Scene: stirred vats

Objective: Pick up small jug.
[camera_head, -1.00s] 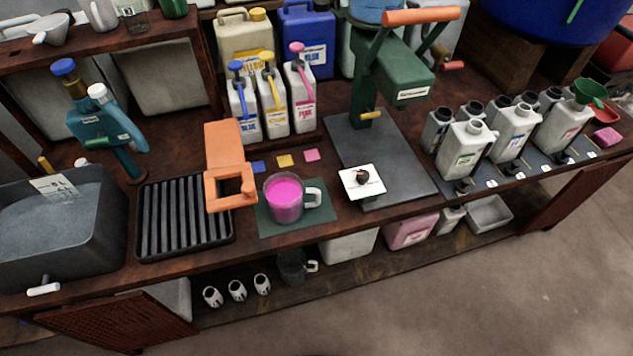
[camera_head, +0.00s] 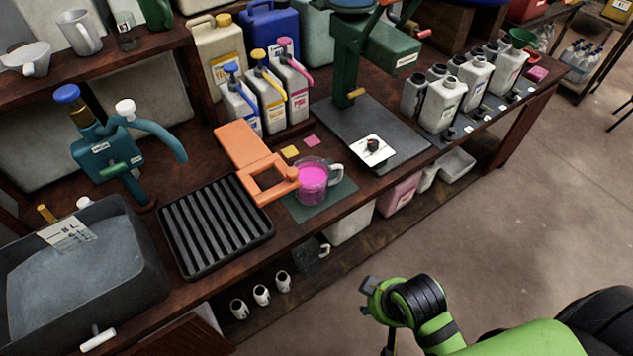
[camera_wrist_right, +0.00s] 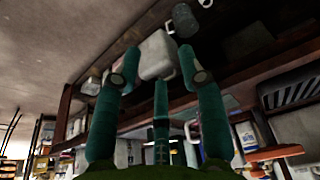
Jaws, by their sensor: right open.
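Two glass jugs could be the small jug. One, holding pink liquid (camera_head: 312,180), stands upright on a green mat on the bench, handle to the right. The other, an empty dark-looking one (camera_head: 310,256), stands on the low shelf below and also shows in the wrist view (camera_wrist_right: 185,20). My right arm comes in at the lower right of the head view, over the floor and apart from both jugs. In the wrist view my right gripper (camera_wrist_right: 160,62) has its fingers spread with nothing between them. My left gripper is out of view.
An orange bracket (camera_head: 243,150) reaches close to the pink jug's left side. A white bin (camera_head: 352,224) stands on the low shelf beside the empty jug, with small white cups (camera_head: 262,294) on the other side. A black drain rack (camera_head: 215,225) lies left. The floor in front is clear.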

